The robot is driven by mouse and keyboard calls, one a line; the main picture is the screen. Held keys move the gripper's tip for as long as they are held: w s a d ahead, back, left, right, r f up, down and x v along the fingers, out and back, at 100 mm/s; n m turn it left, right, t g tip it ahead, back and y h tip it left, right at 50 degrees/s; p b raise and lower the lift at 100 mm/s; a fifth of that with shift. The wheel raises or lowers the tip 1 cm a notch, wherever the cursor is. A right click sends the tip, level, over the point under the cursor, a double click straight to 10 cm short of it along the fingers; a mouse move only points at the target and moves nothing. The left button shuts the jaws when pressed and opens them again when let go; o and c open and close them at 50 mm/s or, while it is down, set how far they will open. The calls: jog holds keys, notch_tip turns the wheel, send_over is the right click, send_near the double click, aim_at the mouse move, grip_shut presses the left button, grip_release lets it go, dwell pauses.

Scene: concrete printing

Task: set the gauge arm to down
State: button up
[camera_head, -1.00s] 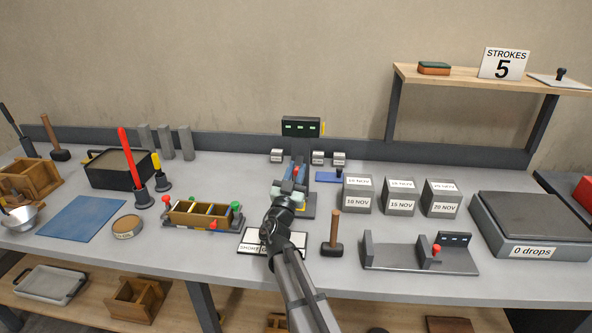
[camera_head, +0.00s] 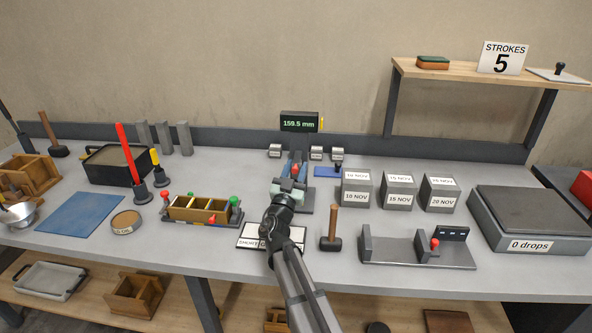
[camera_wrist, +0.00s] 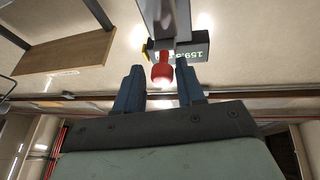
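The gauge stands at the back middle of the bench; its dark display (camera_head: 299,122) reads 159.5 mm and shows partly in the wrist view (camera_wrist: 196,50). The gauge arm's red knob (camera_wrist: 162,70) hangs from a grey bar (camera_wrist: 165,18) in the wrist view. My gripper (camera_wrist: 160,68) is open, with one dark blue finger on each side of the knob and a visible gap at both sides. In the head view my gripper (camera_head: 294,168) reaches over the gauge base (camera_head: 306,208) and hides much of the gauge.
A mallet (camera_head: 331,240) stands close to my arm at the right, and a three-part mould (camera_head: 203,210) lies left. A label board (camera_head: 250,238) lies under my arm.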

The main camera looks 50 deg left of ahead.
jog(key=shift+a+f, duration=0.25)
jog(key=shift+f, duration=0.1)
jog(key=v, duration=0.7)
jog(key=shift+s+d+r, duration=0.2)
jog(key=shift+d+r, duration=0.05)
jog(key=shift+d, duration=0.15)
